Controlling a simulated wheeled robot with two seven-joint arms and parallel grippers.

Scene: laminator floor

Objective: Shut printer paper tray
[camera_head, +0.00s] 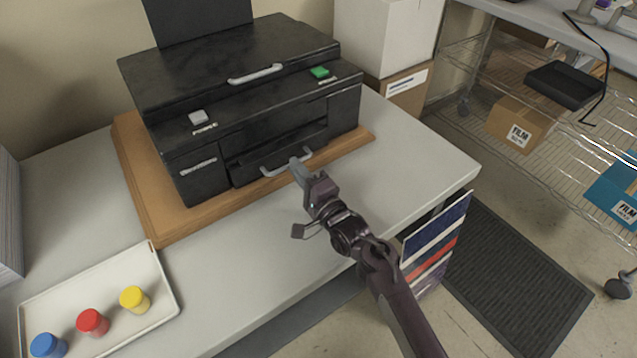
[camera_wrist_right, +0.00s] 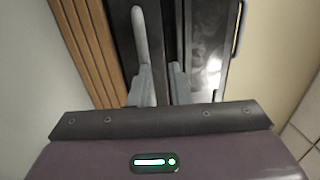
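The black printer (camera_head: 255,62) stands on a wooden board on the table. Its paper tray (camera_head: 256,170) is low in the front and has a grey bar handle (camera_head: 271,172); how far the tray sticks out is hard to tell. My right gripper (camera_head: 297,163) is at the right part of this handle, in front of the tray. In the right wrist view, the two grey fingers (camera_wrist_right: 163,84) are apart with a gap between them, and the handle bar (camera_wrist_right: 140,36) lies by the left finger; contact is unclear. My left gripper is not in view.
The wooden board (camera_head: 150,200) extends around the printer. A white tray (camera_head: 155,262) with blue, red and yellow pots sits at the front left. White and brown boxes (camera_head: 402,35) stand behind right. The table front right of the board is clear.

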